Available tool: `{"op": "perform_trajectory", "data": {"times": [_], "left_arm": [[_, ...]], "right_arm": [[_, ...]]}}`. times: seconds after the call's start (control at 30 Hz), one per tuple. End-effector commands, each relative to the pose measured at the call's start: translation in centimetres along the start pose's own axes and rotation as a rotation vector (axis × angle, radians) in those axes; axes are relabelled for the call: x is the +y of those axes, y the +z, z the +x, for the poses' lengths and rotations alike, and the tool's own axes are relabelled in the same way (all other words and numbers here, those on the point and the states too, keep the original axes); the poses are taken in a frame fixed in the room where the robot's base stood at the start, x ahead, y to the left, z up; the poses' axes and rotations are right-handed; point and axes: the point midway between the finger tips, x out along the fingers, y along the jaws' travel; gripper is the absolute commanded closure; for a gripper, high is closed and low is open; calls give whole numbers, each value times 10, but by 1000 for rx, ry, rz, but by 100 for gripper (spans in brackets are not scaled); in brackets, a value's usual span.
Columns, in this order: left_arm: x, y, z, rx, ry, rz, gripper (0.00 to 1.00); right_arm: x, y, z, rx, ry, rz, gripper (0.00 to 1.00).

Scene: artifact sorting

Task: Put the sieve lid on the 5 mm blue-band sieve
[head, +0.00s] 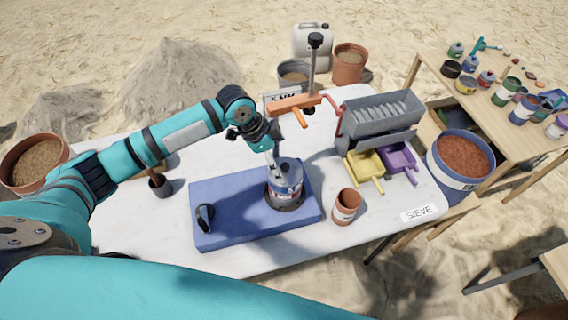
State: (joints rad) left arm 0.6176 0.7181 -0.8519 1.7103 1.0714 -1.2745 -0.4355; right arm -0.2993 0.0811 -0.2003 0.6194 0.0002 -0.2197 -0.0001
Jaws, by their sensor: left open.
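My left gripper (272,158) is open, pointing down at the back left of the stack's top. I cannot tell if its fingers touch it. The gripper hides part of the rim. A small dark object (205,217) lies on the mat's left part; I cannot tell what it is. My right gripper is not in view.
A terracotta cup (346,206) stands right of the mat. Behind it are yellow (365,167) and purple (399,160) scoops under a grey hopper (380,120). An orange-armed stand (313,65) rises behind the stack. The white table's (265,261) front strip is clear.

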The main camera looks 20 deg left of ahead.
Motion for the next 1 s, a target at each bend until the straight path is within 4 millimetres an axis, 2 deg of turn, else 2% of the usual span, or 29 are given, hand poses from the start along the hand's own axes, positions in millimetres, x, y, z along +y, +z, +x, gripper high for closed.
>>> {"op": "perform_trajectory", "data": {"times": [0.03,0.2,0.4,1.0], "left_arm": [[-1,1,-13,-1,-4,2,0],[-1,0,-45,0,-3,2,0],[0,0,-65,-1,-1,0,0],[0,0,-67,-1,0,0,0]], "right_arm": [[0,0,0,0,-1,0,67],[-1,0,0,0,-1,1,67],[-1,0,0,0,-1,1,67],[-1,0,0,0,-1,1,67]]}}
